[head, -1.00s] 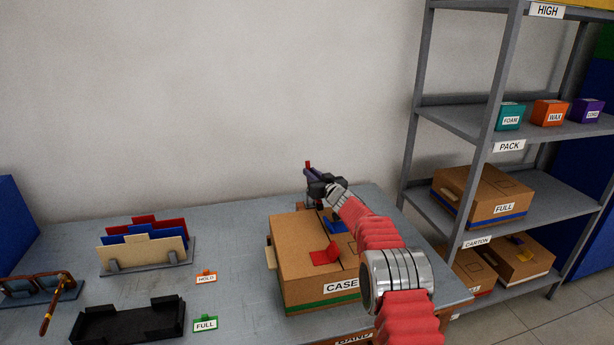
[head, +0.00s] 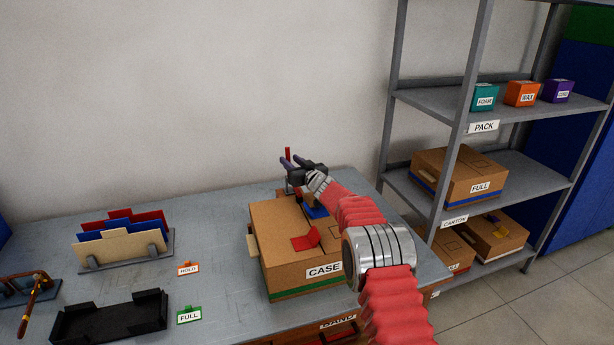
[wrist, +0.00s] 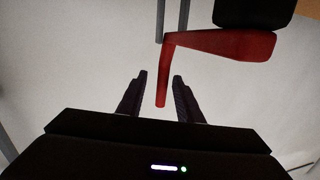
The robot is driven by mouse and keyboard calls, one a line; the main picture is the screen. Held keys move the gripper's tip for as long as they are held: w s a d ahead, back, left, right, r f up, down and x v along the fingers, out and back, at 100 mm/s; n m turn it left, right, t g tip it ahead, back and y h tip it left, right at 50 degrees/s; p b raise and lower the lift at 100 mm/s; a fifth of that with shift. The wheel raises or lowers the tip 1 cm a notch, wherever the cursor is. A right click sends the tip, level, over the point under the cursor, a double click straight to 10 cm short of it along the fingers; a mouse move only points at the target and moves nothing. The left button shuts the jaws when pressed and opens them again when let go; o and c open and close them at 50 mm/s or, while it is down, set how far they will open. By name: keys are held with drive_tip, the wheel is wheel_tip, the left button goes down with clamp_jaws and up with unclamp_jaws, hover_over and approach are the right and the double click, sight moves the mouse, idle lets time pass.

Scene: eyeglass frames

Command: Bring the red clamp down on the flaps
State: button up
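The red clamp shows in the wrist view as a red bent lever (wrist: 215,45) with a black part at its upper right. Its narrow end hangs between the two dark fingers of my gripper (wrist: 160,90), with gaps on both sides. In the head view the clamp's red tip (head: 287,154) stands upright beside my gripper (head: 290,163), behind the cardboard case (head: 285,272). A red flap piece (head: 306,239) and a blue piece (head: 316,212) show on the case's top. My wrist hides part of the case's far top and the clamp's base.
A metal shelf (head: 440,100) with boxes stands close on the right.

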drive_tip(key=v, duration=1.2)
drive_tip(key=shift+s+d, duration=0.3)
idle(0.3)
drive_tip(key=s+a+r+n+g+y, duration=0.1)
drive_tip(key=s+r+g, duration=0.45)
drive_tip(key=s, duration=0.75)
drive_tip(key=s+a+r+n+g+y, duration=0.1)
drive_tip(key=s+r+g, duration=0.1)
drive_tip(key=s+r, duration=0.85)
drive_tip(key=s+d+f+m+h, duration=0.2)
drive_tip(key=s+d, duration=0.5)
drive_tip(key=s, duration=0.4)
drive_tip(key=s+d+f+m+g+h, duration=0.1)
drive_tip(key=s+d+f+m+h, duration=0.2)
drive_tip(key=s+d, duration=0.4)
drive_tip(key=s+d+f+m+h, duration=0.2)
drive_tip(key=s+d+f+h, duration=0.2)
drive_tip(key=s, duration=1.1)
drive_tip(key=d+h, duration=0.2)
drive_tip(key=d, duration=0.2)
drive_tip(key=shift+s+f+m+g, duration=0.15)
drive_tip(key=shift+f+m+g, duration=0.05)
drive_tip(key=shift+m+g, duration=0.15)
